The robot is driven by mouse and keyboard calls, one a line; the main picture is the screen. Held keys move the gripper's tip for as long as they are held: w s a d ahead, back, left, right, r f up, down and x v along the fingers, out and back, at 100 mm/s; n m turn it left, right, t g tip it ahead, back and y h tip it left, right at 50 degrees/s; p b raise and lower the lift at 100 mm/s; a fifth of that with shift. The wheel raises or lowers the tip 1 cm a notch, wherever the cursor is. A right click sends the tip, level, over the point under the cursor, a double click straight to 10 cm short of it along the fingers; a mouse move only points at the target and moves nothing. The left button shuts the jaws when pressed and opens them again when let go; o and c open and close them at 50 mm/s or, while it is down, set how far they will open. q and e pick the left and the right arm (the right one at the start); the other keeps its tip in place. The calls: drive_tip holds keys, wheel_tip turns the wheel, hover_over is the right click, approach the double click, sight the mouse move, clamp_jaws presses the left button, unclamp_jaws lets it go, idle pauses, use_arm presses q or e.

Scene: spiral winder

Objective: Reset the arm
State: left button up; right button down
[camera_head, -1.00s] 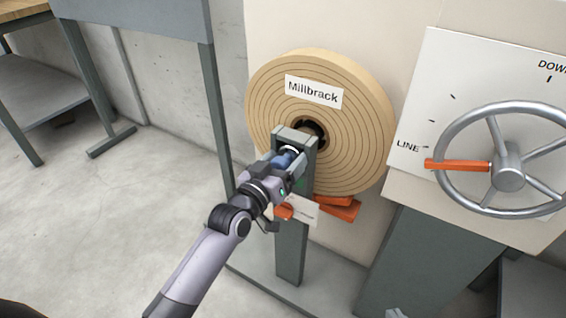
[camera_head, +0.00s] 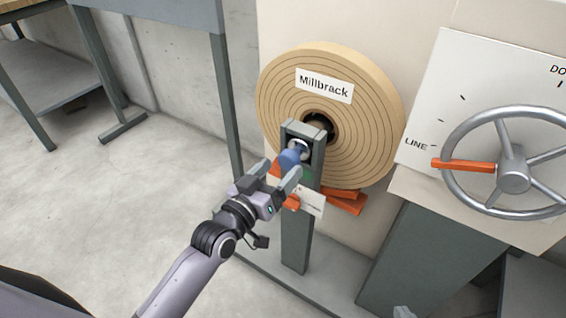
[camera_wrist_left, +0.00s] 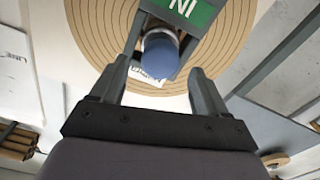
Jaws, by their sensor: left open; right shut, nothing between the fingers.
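My left gripper (camera_head: 278,170) is open in front of the grey post (camera_head: 298,225). Its fingers point toward a blue knob (camera_head: 289,158) near the post's top and stand back from it. In the left wrist view the blue knob (camera_wrist_left: 160,55) shows beyond and between the spread fingertips (camera_wrist_left: 158,75), with nothing gripped. A green plate with white letters (camera_wrist_left: 185,10) is beside the knob. A small grey tip at the head view's bottom edge appears to be my right gripper (camera_head: 403,312); most of it is out of frame.
A large tan roll labelled Millbrack (camera_head: 375,110) is behind the post, with orange blocks (camera_head: 345,202) below. A handwheel (camera_head: 513,182) at the right has an orange handle (camera_head: 462,165) toward LINE. Open floor (camera_head: 120,200) lies at the left.

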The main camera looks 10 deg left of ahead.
use_arm(q)
drive_tip(key=shift+s, duration=0.1)
idle(0.4)
drive_tip(key=s+a+f+m+g+y, duration=0.1)
drive_tip(key=s+a+f+g, duration=0.15)
drive_tip(key=s+f, duration=0.5)
drive_tip(key=s+a+f+m+g+y, duration=0.1)
drive_tip(key=s+a+f+g, duration=0.2)
drive_tip(key=s, duration=0.8)
drive_tip(key=s+a+r+g+y+p, duration=0.1)
drive_tip(key=s+a+r+y+p, duration=0.1)
drive_tip(key=r+p, duration=1.1)
drive_tip(key=s+p, duration=0.1)
drive_tip(key=p, duration=0.7)
drive_tip(key=shift+s+a+r+n+p, duration=0.2)
drive_tip(key=shift+a+r+n+p, duration=0.1)
drive_tip(key=shift+a, duration=0.1)
use_arm(e)
drive_tip(key=s+d+r, duration=0.1)
drive_tip(key=r, duration=0.6)
drive_tip(key=s+d+r+h, duration=0.1)
drive_tip(key=d+r, duration=0.1)
drive_tip(key=r, duration=0.5)
drive_tip(key=shift+s+d+r+m+g, duration=0.15)
drive_tip(key=shift+d+r+m+g, duration=0.15)
drive_tip(key=shift+r+m, duration=0.1)
drive_tip(key=shift+a+r, duration=0.1)
drive_tip(key=shift+r, duration=0.05)
